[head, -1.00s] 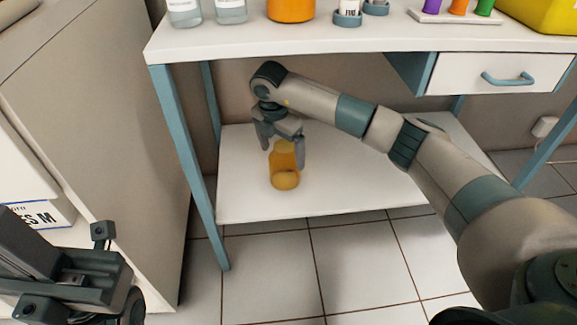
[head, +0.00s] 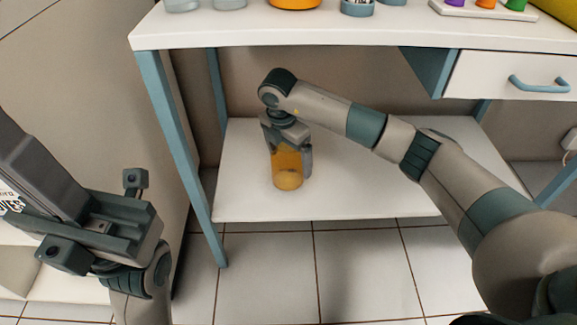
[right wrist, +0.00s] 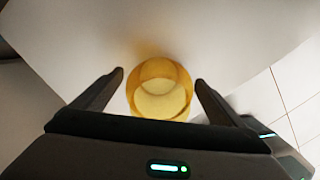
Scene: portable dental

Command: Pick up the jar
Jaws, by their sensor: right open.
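The jar (head: 288,180) is amber and see-through, and stands upright on the white lower shelf of the table in the head view. My right gripper (head: 290,159) points down over it, open, with a finger on either side of its upper part. In the right wrist view the jar (right wrist: 158,98) lies between the two spread fingers, with a visible gap to each. The fingers partly hide the jar's upper part in the head view. My left gripper (head: 100,218) is at the lower left, away from the jar; its jaw opening is unclear.
The lower shelf (head: 370,190) is otherwise clear. The white tabletop (head: 300,30) above holds bottles, an orange container and small tubs. A blue table leg (head: 180,150) stands left of the jar. A beige cabinet (head: 80,90) is at the left; a drawer (head: 510,75) hangs at the right.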

